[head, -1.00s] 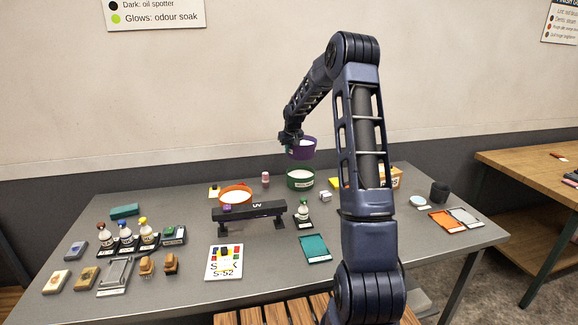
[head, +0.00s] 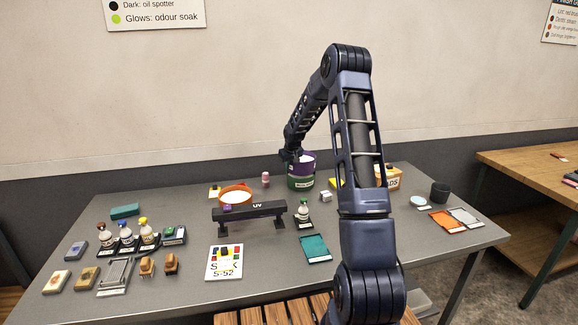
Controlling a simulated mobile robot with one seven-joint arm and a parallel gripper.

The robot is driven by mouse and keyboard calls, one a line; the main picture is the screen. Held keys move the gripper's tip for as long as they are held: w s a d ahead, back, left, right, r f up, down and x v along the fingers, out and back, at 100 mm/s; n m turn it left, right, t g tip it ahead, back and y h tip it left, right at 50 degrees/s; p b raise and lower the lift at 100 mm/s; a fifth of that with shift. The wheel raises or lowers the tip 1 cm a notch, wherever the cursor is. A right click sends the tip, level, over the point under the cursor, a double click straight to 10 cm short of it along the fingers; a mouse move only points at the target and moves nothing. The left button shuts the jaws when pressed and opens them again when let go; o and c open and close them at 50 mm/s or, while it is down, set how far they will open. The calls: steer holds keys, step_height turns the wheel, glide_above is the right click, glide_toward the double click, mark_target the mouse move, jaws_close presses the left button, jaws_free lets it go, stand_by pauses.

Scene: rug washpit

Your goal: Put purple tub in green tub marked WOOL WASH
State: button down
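The purple tub (head: 303,166) is upright in my gripper (head: 293,155), at the rim of the green tub. The green tub (head: 301,183) stands on the table directly below, with a white label on its front too small to read. The purple tub's lower part overlaps the green tub's opening, so it appears to be at least partly inside. Whether it rests on the bottom is hidden. My gripper is at the left side of the purple tub's rim and seems closed on its wall; the fingertips are small and partly hidden.
An orange tub (head: 236,195) stands to the left, behind the black UV bar (head: 250,211). A small pink container (head: 265,180) and a grey-white cube (head: 326,196) stand near the green tub. Several bottles (head: 126,234) crowd the table's left. A dark cup (head: 440,191) stands far right.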

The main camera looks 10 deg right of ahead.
steer(key=shift+f, duration=0.5)
steer(key=c, duration=1.6)
jaws_free()
